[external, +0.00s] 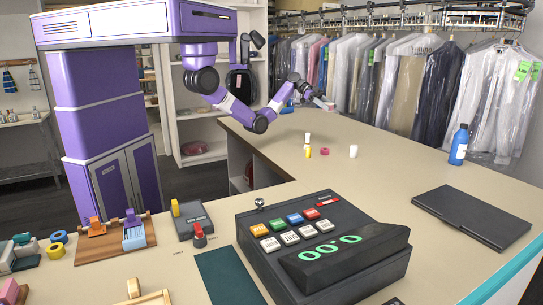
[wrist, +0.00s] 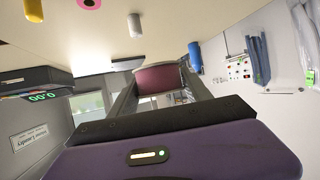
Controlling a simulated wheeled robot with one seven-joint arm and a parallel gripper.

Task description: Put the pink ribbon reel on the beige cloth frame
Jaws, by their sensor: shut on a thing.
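My gripper (wrist: 158,92) is shut on a dull mauve-pink thing (wrist: 160,79), which sits between its two dark fingers; I cannot tell for sure what it is. In the external view my gripper (external: 322,102) is raised over the far part of the counter, and the held thing is too small to make out. A small bright pink ring-shaped reel (external: 324,152) with a dark centre lies on the counter below; it also shows at the top edge of the wrist view (wrist: 88,3). A light wooden frame (external: 150,299) is cut off at the bottom left; I cannot tell whether it is the beige cloth frame.
Yellow (external: 308,153) and white (external: 353,151) pieces stand near the pink reel. A blue bottle (external: 459,145), a closed dark laptop (external: 472,215) and a cash register (external: 320,240) are on the counter. Bagged garments (external: 400,85) hang behind.

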